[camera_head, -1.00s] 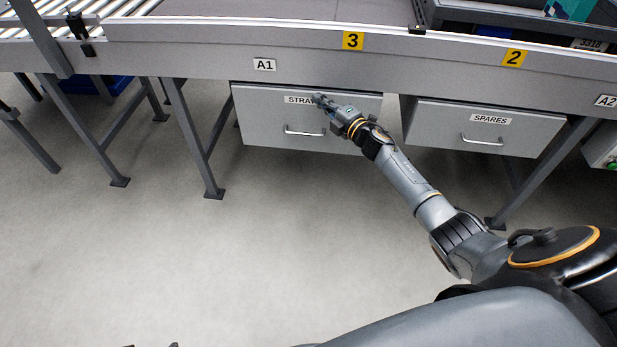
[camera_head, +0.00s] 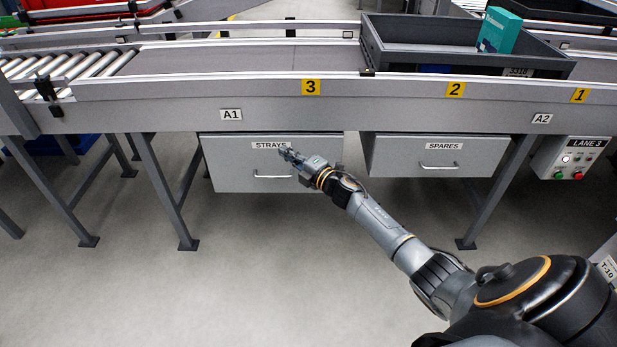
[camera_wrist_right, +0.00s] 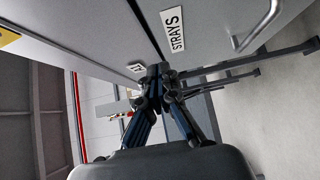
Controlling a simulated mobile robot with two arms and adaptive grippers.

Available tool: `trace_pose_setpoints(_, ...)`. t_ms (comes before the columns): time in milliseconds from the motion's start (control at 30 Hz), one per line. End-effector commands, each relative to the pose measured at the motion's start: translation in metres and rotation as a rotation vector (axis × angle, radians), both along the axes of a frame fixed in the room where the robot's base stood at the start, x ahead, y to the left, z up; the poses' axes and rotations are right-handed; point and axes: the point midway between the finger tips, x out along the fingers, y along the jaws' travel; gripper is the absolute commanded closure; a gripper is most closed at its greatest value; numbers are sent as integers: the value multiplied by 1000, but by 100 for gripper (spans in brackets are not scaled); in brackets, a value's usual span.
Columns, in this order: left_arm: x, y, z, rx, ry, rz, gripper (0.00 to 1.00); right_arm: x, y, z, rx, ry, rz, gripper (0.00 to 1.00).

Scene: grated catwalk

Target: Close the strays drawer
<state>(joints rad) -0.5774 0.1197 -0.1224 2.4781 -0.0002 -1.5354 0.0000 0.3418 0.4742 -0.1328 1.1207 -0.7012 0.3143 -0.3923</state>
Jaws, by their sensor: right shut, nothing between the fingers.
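The strays drawer (camera_head: 228,177) is a grey box front with a STRAYS label and a bar handle, hung under the conveyor's left half. Its front sits close under the conveyor rail and no inside shows; I cannot tell whether it is fully flush. My right gripper (camera_head: 286,154) is shut and empty, with its tips at the upper part of the front, right of the label and above the handle. The label and handle also show in the right wrist view, beside the shut fingertips (camera_wrist_right: 159,72); contact is unclear. My left gripper is not in view.
The spares drawer (camera_head: 400,160) hangs to the right, with a control box (camera_head: 568,158) beyond it. A dark tote (camera_head: 470,66) holding a teal box (camera_head: 499,30) stands on the conveyor. Support legs (camera_head: 160,190) flank the drawers. The floor below is clear.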

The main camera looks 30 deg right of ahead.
Motion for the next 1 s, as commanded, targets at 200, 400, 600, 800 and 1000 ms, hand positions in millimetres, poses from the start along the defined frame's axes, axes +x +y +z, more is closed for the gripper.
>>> trace_pose_setpoints(200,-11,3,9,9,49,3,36,-42,-9,0,-2,6,0,100)
trace_pose_setpoints(400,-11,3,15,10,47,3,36,-74,-14,-1,-2,4,1,100)
trace_pose_setpoints(600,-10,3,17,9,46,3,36,-88,-17,-1,-1,2,2,100)
trace_pose_setpoints(800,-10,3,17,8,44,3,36,-90,-17,-1,2,4,-1,100)
trace_pose_setpoints(1000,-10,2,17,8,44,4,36,-104,-3,-12,152,71,-123,100)
